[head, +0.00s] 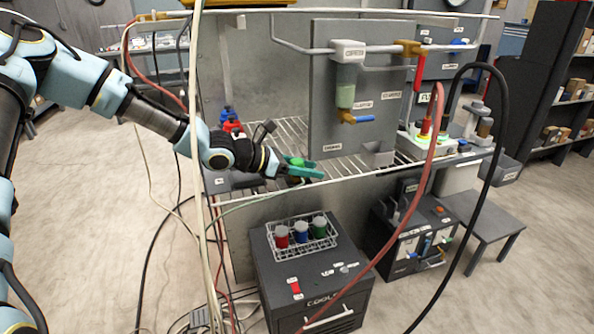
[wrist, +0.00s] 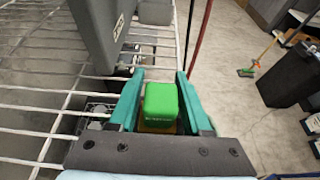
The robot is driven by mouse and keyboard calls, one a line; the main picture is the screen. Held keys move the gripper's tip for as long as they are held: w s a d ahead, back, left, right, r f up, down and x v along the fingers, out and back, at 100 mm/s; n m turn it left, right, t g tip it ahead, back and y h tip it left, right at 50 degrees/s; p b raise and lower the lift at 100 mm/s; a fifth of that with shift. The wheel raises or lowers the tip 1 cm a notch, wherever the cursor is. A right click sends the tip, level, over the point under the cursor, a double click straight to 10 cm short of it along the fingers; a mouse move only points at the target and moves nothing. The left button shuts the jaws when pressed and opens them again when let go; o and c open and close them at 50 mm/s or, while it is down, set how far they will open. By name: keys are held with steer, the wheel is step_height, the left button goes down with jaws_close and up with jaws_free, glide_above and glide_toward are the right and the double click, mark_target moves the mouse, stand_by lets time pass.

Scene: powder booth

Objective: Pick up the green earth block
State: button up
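The green earth block (wrist: 162,103) is a bright green cube with a small dark label on its near face. It sits between the two teal fingers of my gripper (wrist: 160,78) in the wrist view. Narrow gaps seem to show beside the block, so the fingers look open around it; contact is hard to judge. In the head view, my gripper (head: 301,171) is at the front edge of the wire rack, and the green block (head: 297,161) shows partly behind a finger. What bears the block is mostly hidden; a small orange-brown patch shows below it.
The wire rack (head: 348,172) carries a grey panel (head: 330,100) with pipes and a valve just right of my gripper. A red hose (head: 428,170) and a black hose hang in front. Below, a wire basket of jars (head: 301,247) stands on a dark cooler (head: 312,285).

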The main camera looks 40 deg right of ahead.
jaws_close()
stand_by(0.3)
